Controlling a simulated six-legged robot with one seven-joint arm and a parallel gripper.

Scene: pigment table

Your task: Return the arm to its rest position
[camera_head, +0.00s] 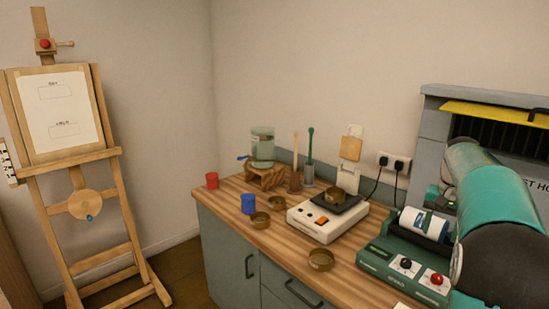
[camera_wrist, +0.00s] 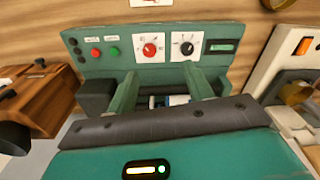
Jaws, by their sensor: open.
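A jar (camera_wrist: 178,100) with a white and blue label lies there, partly hidden by my gripper. In the head view the labelled jar (camera_head: 423,222) lies on the machine (camera_head: 385,265).
A grey vented cabinet (camera_head: 433,110) is behind my arm. An easel (camera_head: 75,165) stands left.

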